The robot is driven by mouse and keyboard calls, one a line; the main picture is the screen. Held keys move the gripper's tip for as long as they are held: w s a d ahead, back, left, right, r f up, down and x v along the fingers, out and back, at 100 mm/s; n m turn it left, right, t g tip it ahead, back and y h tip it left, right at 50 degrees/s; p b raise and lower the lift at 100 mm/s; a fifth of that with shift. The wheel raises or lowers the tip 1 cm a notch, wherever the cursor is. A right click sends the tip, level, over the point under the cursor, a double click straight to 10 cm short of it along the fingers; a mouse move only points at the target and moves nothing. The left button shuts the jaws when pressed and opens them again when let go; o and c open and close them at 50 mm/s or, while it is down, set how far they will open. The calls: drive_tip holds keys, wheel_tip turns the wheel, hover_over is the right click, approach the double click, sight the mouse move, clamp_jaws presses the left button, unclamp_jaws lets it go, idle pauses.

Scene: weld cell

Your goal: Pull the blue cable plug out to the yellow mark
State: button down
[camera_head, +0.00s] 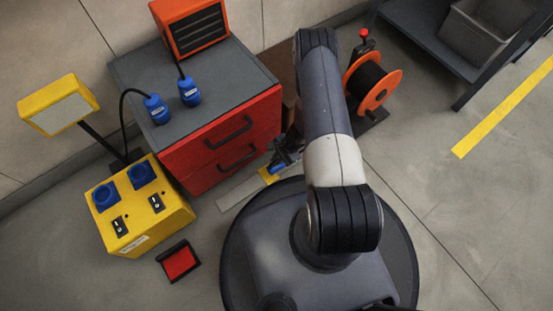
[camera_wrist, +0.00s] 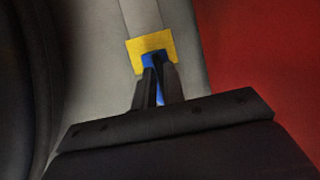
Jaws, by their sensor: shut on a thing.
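My gripper (camera_wrist: 156,76) is shut on the blue cable plug (camera_wrist: 151,59). The fingers hide much of the plug in the wrist view. The plug's end overlaps the lower part of the yellow mark (camera_wrist: 150,42), which lies across a pale grey strip (camera_wrist: 143,14). I cannot tell how high the plug is above the mark. In the head view the blue plug (camera_head: 278,168) shows low beside the red cabinet, next to the yellow mark (camera_head: 267,177). The cable reel (camera_head: 373,88), orange with black cable, stands behind my arm. The cable between reel and plug is hidden.
A red drawer cabinet (camera_head: 226,143) stands left of my arm with two other blue plugs (camera_head: 157,109) (camera_head: 189,91) on top. A yellow socket box (camera_head: 146,208) and a red pedal (camera_head: 179,262) are at lower left. The floor at right is clear below a dark shelf (camera_head: 428,38).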

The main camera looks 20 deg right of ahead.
drive_tip(key=c, duration=1.5)
unclamp_jaws()
drive_tip(key=p+v, duration=0.4)
drive_tip(key=v, duration=0.6)
drive_tip(key=shift+d+r, duration=0.15)
drive_tip(key=shift+r, duration=0.25)
drive_tip(key=shift+f, duration=0.1)
